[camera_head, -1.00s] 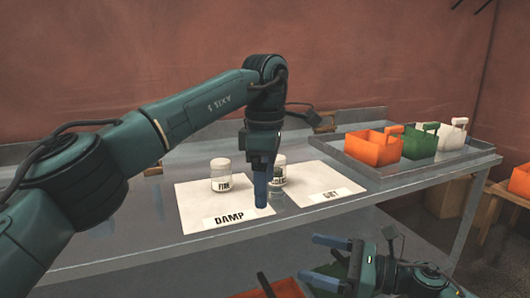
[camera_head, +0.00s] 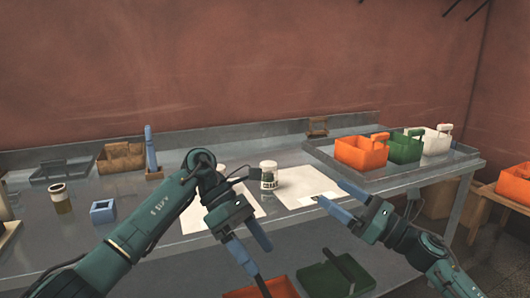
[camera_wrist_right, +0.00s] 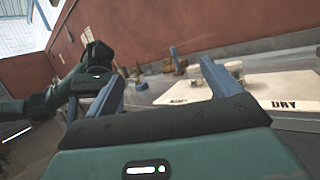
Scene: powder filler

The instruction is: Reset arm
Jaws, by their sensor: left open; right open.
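My left gripper (camera_head: 264,262) is open and empty, its blue fingers pointing down to the right in front of the bench. My right gripper (camera_head: 330,192) is open and empty at lower right, its blue fingers pointing up-left, overlapping the right white mat in the head view. In the right wrist view its two blue fingers (camera_wrist_right: 160,68) are spread with nothing between them. A white-lidded jar (camera_head: 268,175) stands upright by the right mat (camera_head: 300,184). Another jar (camera_head: 220,168) is mostly hidden behind my left arm, near the left mat (camera_head: 245,205).
A metal tray (camera_head: 402,174) at right holds orange (camera_head: 360,155), green (camera_head: 404,149) and white (camera_head: 437,141) baskets. Orange (camera_head: 284,287) and green (camera_head: 328,280) containers sit below the bench front. A brown jar (camera_head: 61,199), blue holder (camera_head: 103,212) and wooden box (camera_head: 120,158) stand at left.

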